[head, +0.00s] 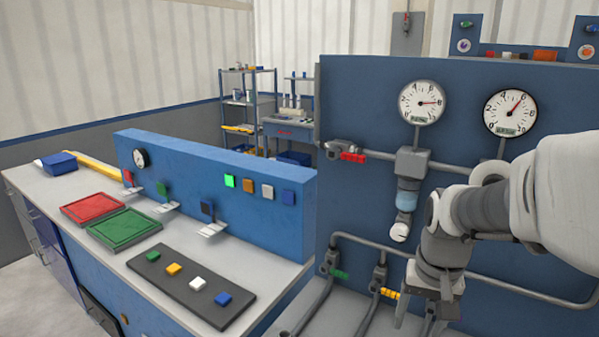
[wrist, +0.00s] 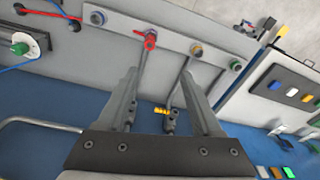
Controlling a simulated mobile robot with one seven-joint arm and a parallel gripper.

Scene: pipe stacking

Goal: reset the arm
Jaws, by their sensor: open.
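My arm (head: 565,200) reaches in from the right in the head view and hangs in front of the blue pipe panel (head: 350,100). My gripper (head: 420,318) points down, with its jaws apart and nothing visible between them. It also shows in the wrist view (wrist: 160,75), where the two fingers stand apart. A vertical pipe piece with a blue band (head: 408,193) and a white lower end hangs from a grey fitting, just left of my arm. Part of the panel is hidden behind my arm.
Two gauges (head: 422,102) (head: 510,111), a red-handled valve (head: 350,154) and grey pipes are on the panel. A workbench at left carries a red tray (head: 95,207), a green tray (head: 124,228) and a dark button strip (head: 190,284). Open floor lies at lower left.

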